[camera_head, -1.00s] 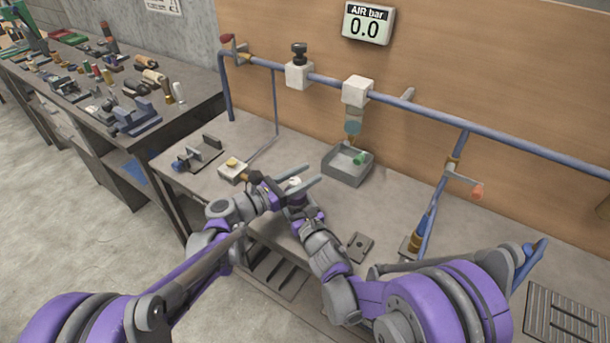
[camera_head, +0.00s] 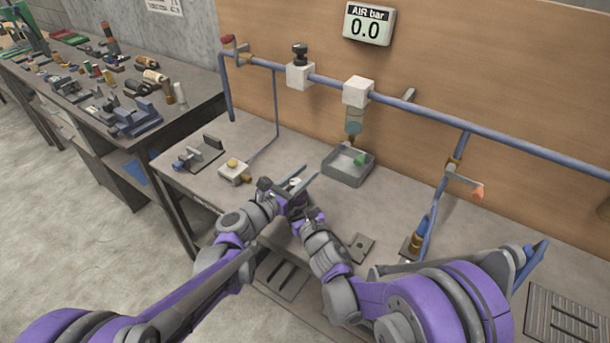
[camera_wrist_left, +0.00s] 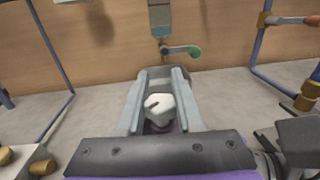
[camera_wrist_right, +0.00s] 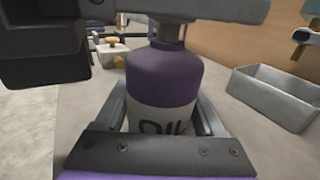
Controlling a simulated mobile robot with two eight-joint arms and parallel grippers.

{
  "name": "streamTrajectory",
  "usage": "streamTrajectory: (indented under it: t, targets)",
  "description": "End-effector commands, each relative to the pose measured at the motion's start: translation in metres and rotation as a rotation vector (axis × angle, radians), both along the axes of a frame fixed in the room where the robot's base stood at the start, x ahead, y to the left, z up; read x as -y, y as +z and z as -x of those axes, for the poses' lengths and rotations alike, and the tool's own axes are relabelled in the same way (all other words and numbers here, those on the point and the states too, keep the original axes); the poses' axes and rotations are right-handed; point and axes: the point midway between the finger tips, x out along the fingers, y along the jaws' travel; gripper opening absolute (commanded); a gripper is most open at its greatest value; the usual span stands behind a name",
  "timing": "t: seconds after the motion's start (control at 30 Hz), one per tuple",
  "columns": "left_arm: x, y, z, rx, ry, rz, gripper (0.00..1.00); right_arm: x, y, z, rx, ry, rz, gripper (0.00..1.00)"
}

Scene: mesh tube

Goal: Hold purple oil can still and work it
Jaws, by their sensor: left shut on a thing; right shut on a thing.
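The purple oil can (camera_wrist_right: 165,85) fills the middle of the right wrist view, upright, with a white band lettered "OIL". My right gripper (camera_wrist_right: 163,112) has its fingers on both sides of that band and is shut on the can. My left gripper (camera_head: 298,181) is at the can's top, above the right one. In the left wrist view its two fingers lie on either side of the white slotted top (camera_wrist_left: 160,108), with purple just below. In the head view the grippers hide most of the can.
A grey tray (camera_head: 340,173) stands behind the grippers, under a hanging cup (camera_head: 354,122) on the blue pipe. A white block with a yellow button (camera_head: 234,172) is to the left. A small plate (camera_head: 360,248) lies to the right. The gauge (camera_head: 368,23) reads 0.0.

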Motion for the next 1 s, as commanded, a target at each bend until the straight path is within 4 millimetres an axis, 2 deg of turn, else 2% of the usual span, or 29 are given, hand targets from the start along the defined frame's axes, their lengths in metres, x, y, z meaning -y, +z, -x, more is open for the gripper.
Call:
streamTrajectory:
  t: [0.43, 1.0]
  targets:
    - [-0.0056, 0.0035, -0.0045, 0.008, 0.253, 0.008, 0.0, -0.0002, -0.0007, 0.0003, -0.002, -0.001, 0.001, 0.0]
    - [-0.0083, -0.0006, -0.0047, -0.003, 0.316, -0.002, 0.0, -0.0001, -0.0006, 0.0001, -0.001, -0.001, 0.001, 0.0]
